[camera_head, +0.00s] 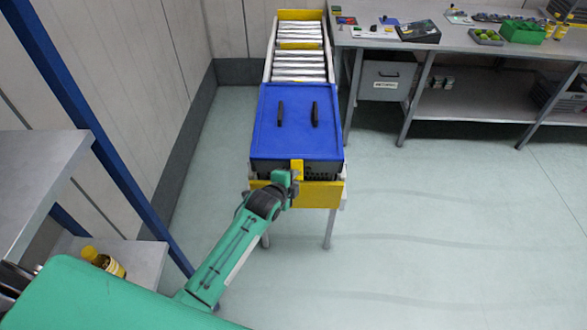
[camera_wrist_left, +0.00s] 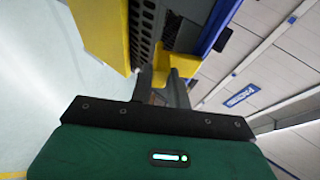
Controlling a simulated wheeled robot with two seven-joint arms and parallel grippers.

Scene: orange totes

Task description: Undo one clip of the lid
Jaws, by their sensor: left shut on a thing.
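A dark grey crate (camera_head: 325,169) with a blue lid (camera_head: 298,135) stands at the near end of a roller conveyor. The lid lies flat on the crate and has two black handles. A yellow clip (camera_head: 297,166) sits at the middle of the crate's front edge; it also shows in the left wrist view (camera_wrist_left: 184,64). My left gripper (camera_head: 292,178) is at the crate's front, shut on the yellow clip. In the left wrist view its fingers (camera_wrist_left: 162,82) meet the clip and partly hide it. My right gripper is not in view.
The roller conveyor (camera_head: 300,65) runs back to the wall, with a yellow end plate (camera_head: 322,195) in front of the crate. A workbench (camera_head: 460,42) with tools stands at the right. A grey shelf (camera_head: 35,165) is at the left. The floor right of the conveyor is clear.

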